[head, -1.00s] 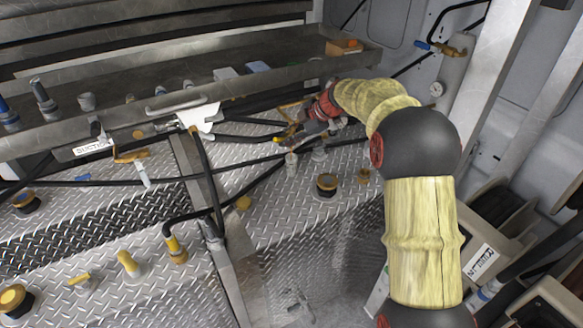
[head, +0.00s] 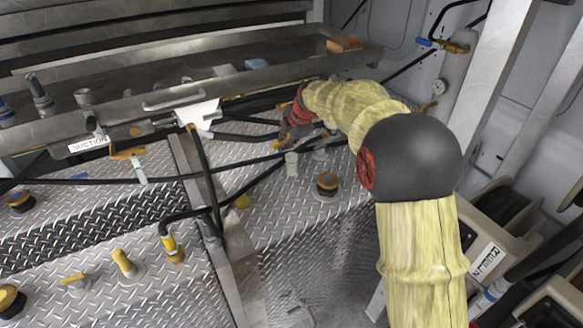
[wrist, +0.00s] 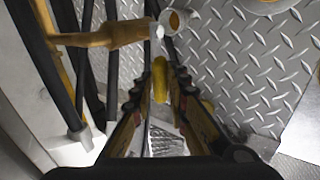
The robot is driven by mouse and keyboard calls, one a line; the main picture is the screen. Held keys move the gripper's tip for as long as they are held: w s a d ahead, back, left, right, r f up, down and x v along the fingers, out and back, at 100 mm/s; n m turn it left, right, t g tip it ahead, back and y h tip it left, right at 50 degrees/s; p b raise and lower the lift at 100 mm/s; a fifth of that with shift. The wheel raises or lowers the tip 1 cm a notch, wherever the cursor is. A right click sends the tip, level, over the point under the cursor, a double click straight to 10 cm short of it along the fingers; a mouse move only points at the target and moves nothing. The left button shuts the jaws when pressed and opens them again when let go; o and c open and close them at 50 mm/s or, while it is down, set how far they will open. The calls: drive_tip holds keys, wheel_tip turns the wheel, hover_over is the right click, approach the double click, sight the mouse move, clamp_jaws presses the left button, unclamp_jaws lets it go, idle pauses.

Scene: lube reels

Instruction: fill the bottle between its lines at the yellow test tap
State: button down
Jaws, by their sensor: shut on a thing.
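My gripper (head: 284,138) is at the back of the tread-plate deck, partly hidden by my own wrist in the head view. In the wrist view my gripper (wrist: 160,88) has its two fingers on either side of a narrow yellow handle (wrist: 160,78), which looks like the tap's lever. A bit of yellow (head: 276,146) shows at the fingertips in the head view. A brass valve body (wrist: 110,36) lies just beyond, with a round open end (wrist: 177,20) near it. A small pale grey cylinder (head: 291,164) stands below the gripper; I cannot tell if it is the bottle. No fill lines are visible.
A metal shelf (head: 150,107) with a "SUCTION" label (head: 88,144) runs across the back left. Black hoses (head: 205,175) cross the deck. A black and orange cap (head: 327,184) stands to the right of the gripper. Yellow-capped fittings (head: 124,263) stand at front left.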

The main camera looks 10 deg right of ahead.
drive_tip(key=shift+f+h, duration=0.2)
drive_tip(key=shift+h, duration=0.2)
drive_tip(key=c, duration=1.8)
unclamp_jaws()
drive_tip(key=shift+o, duration=0.7)
